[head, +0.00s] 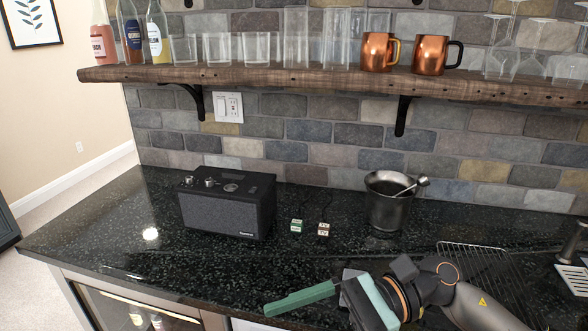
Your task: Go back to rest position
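My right gripper (331,315) is low in the head view, over the front part of the dark counter (110,235). Its arm comes in from the right. Its two green-teal fingers stand apart with nothing visible between them. It is in front of the speaker and the metal cup and apart from both. My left gripper is not in view.
A black speaker (228,204), two small cubes (296,226) (323,229) and a metal cup (388,205) with a tool in it stand on the counter. A wire rack (480,262) lies beside my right arm. A wooden shelf (300,79) with glassware and copper mugs hangs above.

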